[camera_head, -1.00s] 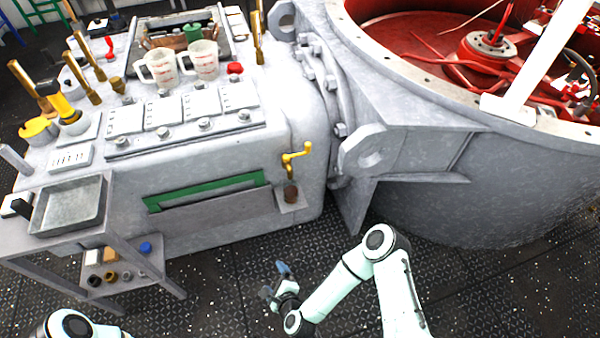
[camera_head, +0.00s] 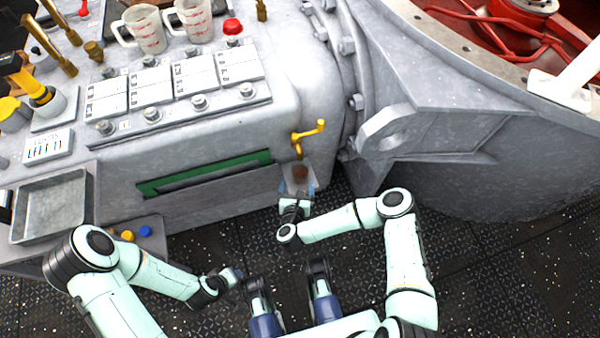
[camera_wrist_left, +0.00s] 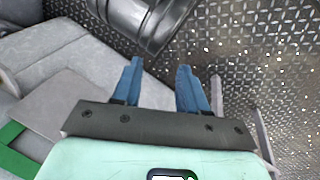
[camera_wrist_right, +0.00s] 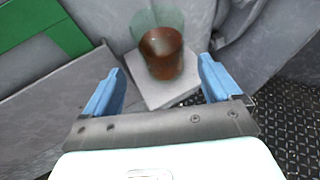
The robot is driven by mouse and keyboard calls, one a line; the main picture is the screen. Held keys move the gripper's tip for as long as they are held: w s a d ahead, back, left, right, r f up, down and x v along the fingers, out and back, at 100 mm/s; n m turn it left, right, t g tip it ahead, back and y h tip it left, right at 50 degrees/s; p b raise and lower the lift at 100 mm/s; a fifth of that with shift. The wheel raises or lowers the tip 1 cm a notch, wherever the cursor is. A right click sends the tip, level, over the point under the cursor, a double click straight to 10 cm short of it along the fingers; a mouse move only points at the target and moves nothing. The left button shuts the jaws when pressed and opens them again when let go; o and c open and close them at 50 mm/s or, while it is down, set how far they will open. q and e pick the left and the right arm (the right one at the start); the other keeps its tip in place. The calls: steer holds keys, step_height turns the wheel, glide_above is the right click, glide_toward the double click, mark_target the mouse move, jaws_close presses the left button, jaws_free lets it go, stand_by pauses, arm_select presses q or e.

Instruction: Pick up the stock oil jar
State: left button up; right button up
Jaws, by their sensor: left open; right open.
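The stock oil jar (camera_head: 300,172) looks like a small clear jar with brown contents, upright on a small grey ledge (camera_head: 313,182) below the yellow tap. In the right wrist view the jar (camera_wrist_right: 161,55) has a greenish clear upper part. My right gripper (camera_head: 297,188) is open and faces the jar, its blue fingers spread to either side of it in the picture, with the jar just beyond the fingertips. No touch shows. My left gripper (camera_head: 236,274) is open and empty above the floor; its fingers show in the left wrist view (camera_wrist_left: 157,66).
The yellow tap (camera_head: 307,136) hangs just above the jar. A grey machine wall with a green-edged slot (camera_head: 205,174) stands to the left, and a big bracket (camera_head: 385,132) to the right. A metal tray (camera_head: 48,207) sits at the left. Dark patterned floor lies open at right.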

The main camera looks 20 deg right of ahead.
mark_target(300, 179)
steer(key=shift+x, duration=1.1)
steer(key=x, duration=0.1)
steer(key=b+x, duration=0.1)
steer(key=shift+w+d+b, duration=0.25)
steer(key=shift+d+b, duration=0.05)
steer(key=shift+d, duration=0.05)
steer(key=shift+b+x, duration=0.3)
steer(key=shift+x, duration=0.7)
arm_select(q)
steer(key=f, duration=0.1)
steer(key=w+a+f, duration=0.1)
steer(key=f, duration=0.1)
steer(key=shift+w+a+f+y, duration=0.15)
steer(key=shift+a+y, duration=0.15)
steer(key=shift+a, duration=0.05)
arm_select(e)
steer(key=shift+r, duration=0.15)
steer(key=c, duration=1.2)
